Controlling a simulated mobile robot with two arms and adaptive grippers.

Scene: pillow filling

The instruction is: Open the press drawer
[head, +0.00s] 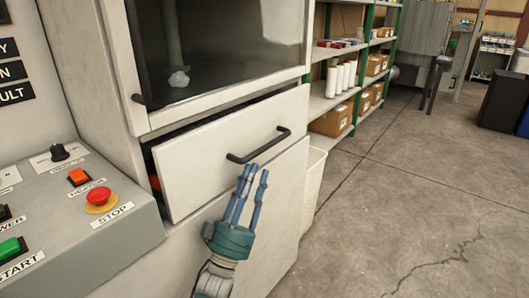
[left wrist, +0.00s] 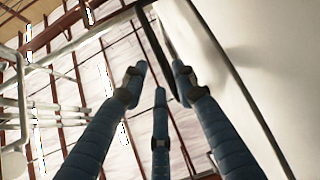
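The press drawer (head: 215,155) is a pale front panel below the press window. It stands partly out, with a dark gap along its top and left side. Its black bar handle (head: 258,147) is on the front. My left gripper (head: 251,172) is just below the handle, its blue fingers pointing up at it. In the left wrist view the fingers (left wrist: 158,80) are spread apart, and the dark handle bar (left wrist: 154,45) runs between and beyond the fingertips. I cannot tell whether any finger touches it. My right gripper is out of view.
A control panel with a red stop button (head: 100,197) and a green start button (head: 11,248) is at the left. A pale bin (head: 314,180) stands right of the press. Shelves with boxes (head: 333,118) are behind. The concrete floor (head: 420,200) at the right is clear.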

